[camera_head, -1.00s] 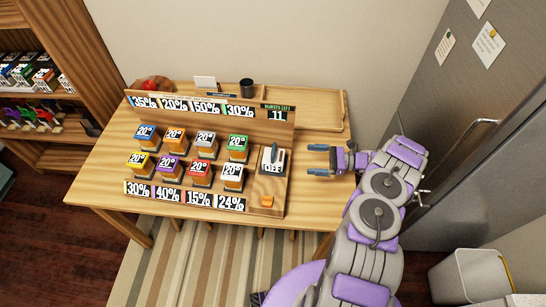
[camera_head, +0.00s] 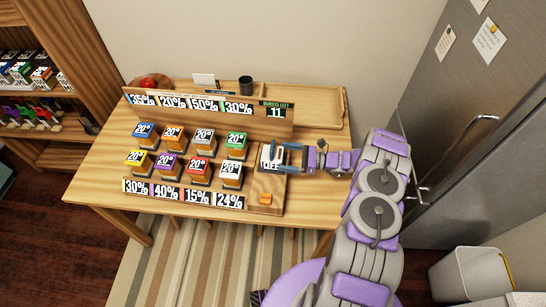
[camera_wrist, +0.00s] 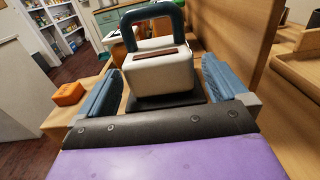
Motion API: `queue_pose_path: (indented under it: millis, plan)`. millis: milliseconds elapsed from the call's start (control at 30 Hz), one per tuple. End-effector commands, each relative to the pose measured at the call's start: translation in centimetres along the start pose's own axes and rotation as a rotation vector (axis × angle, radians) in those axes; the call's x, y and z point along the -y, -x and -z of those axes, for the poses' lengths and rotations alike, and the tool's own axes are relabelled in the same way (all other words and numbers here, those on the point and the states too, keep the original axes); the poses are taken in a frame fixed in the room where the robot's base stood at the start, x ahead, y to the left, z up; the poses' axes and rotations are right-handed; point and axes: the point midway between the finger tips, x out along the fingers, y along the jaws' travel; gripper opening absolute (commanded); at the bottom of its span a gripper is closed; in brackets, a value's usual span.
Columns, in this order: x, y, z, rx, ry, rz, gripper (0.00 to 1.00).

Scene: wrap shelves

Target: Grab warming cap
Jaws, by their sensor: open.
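The warming cap is a white block with a dark arched handle on top. It stands upright on a dark base at the right end of the wooden rack; in the head view the cap (camera_head: 268,154) is partly covered by my gripper. In the wrist view the cap (camera_wrist: 160,72) is centred, with its handle rising at the top of the picture. My gripper (camera_head: 281,154) is open, level, and reaches in from the right. In the wrist view its blue fingers (camera_wrist: 162,80) lie on either side of the cap, with a gap visible at the left; contact at the right is unclear.
Several coloured blocks marked 20° stand in two rows left of the cap, such as the green one (camera_head: 237,140). An orange button (camera_head: 265,199) sits in front of the cap. The rack's upright back board (camera_head: 180,115) runs behind. A dark cup (camera_head: 246,85) stands farther back.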

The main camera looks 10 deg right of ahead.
Motion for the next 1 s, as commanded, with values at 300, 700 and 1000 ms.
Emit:
queue_pose_path:
  millis: [300, 700, 1000]
  plan:
    - [-0.1, -3.1, -0.5, 0.0, -0.001, -0.003, 1.0]
    - [0.0, -5.5, -0.6, 0.002, 0.0, 0.0, 1.0]
    - [0.0, -5.5, -0.6, 0.002, 0.0, 0.0, 0.79]
